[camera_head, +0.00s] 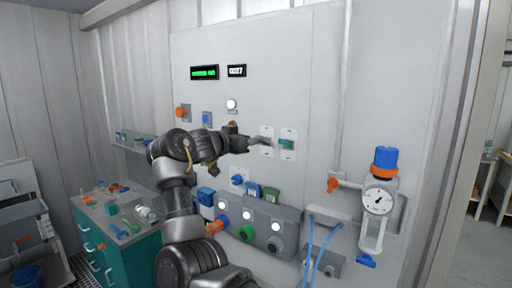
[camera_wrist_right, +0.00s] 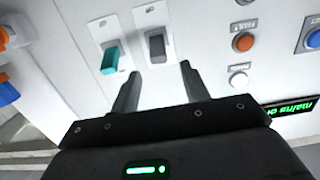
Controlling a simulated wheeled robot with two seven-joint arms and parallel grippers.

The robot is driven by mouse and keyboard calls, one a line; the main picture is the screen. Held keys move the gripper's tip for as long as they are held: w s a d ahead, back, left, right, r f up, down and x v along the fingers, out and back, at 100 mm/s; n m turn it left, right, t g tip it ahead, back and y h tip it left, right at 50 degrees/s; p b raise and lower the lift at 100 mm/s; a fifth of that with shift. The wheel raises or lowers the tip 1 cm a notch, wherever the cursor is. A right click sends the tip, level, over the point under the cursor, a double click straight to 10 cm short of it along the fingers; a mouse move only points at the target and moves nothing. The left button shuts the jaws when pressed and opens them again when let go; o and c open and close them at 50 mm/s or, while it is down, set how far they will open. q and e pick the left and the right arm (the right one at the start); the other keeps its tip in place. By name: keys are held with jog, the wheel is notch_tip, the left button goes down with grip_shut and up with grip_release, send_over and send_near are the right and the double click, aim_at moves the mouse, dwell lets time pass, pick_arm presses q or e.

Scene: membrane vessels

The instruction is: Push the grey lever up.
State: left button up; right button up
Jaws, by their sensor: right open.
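The grey lever (camera_wrist_right: 157,46) sits on a white plate on the wall panel, in the upper middle of the right wrist view. In the head view the lever (camera_head: 266,142) is small and partly covered by my gripper. My right gripper (camera_wrist_right: 159,72) is open and empty. Its two fingers point at the panel, one to each side of the lever's line. I cannot tell whether they touch it. In the head view the right gripper (camera_head: 257,140) reaches the plate from the left. My left gripper is not in view.
A teal lever (camera_head: 286,144) on its own plate is close beside the grey one. An orange button (camera_wrist_right: 243,42) and a white button are near in the wrist view. A grey box (camera_head: 262,222) with connectors, a gauge (camera_head: 378,201) and a teal cabinet (camera_head: 112,248) stand lower.

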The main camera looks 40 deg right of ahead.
jog(key=shift+b+v, duration=0.45)
jog(key=shift+v, duration=1.1)
